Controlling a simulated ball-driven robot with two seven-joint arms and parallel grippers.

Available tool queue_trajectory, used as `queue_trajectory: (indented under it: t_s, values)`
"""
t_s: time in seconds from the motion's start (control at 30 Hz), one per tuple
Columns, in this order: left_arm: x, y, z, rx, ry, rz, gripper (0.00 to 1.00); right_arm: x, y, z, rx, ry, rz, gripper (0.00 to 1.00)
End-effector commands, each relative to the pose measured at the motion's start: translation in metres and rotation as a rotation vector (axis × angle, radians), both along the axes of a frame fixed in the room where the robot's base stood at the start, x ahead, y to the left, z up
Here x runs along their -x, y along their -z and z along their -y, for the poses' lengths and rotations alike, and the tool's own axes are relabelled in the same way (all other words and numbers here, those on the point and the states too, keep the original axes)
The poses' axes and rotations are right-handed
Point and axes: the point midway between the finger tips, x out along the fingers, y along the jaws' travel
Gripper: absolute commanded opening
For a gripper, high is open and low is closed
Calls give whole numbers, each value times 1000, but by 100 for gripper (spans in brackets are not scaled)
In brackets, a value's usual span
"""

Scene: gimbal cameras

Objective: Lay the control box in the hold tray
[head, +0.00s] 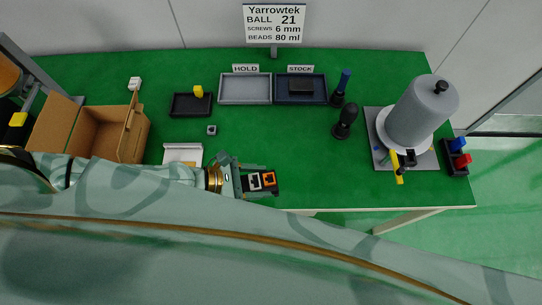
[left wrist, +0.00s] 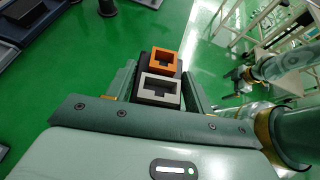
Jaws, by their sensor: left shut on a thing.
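The control box, a dark block with a grey and an orange socket on top, is in my left gripper (head: 245,181). In the head view the box (head: 264,188) is at the table's front edge. In the left wrist view the box (left wrist: 158,92) lies between the two fingers, which are shut on its sides. The hold tray (head: 245,101), grey and empty under the HOLD sign, is at the back of the table, beyond the gripper. My right gripper (left wrist: 238,74) shows small and dark in the left wrist view, off the table; its jaws are unclear.
The stock tray (head: 301,99) with a black box stands right of the hold tray. A small dark tray (head: 191,105) with a yellow piece is left of it. An open carton (head: 100,130) is at left, a grey cylinder (head: 421,112) at right. Green table between is mostly clear.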

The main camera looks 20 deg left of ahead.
Motion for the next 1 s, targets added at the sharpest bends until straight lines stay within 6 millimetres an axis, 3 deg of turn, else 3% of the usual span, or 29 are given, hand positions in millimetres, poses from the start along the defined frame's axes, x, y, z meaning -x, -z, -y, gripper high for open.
queue_trajectory:
  t_s: [0.17, 0.33, 0.5, 0.77, 1.0]
  values:
    - [-38, 23, -1, 0, -3, 4, 26, 3, 26, 1, 1, 0, -6, 100]
    - [-89, 47, -3, 1, -4, 3, 26, 6, 55, 1, 1, 0, -15, 100]
    - [-116, 81, -4, 1, -3, -1, 26, 10, 83, 1, 1, 0, -25, 100]
    - [-133, 95, -4, 1, -2, 2, 26, 12, 93, 1, 0, 0, -29, 100]
    - [-137, 127, -4, 2, -3, -2, 26, 16, 110, 0, 1, 0, -37, 100]
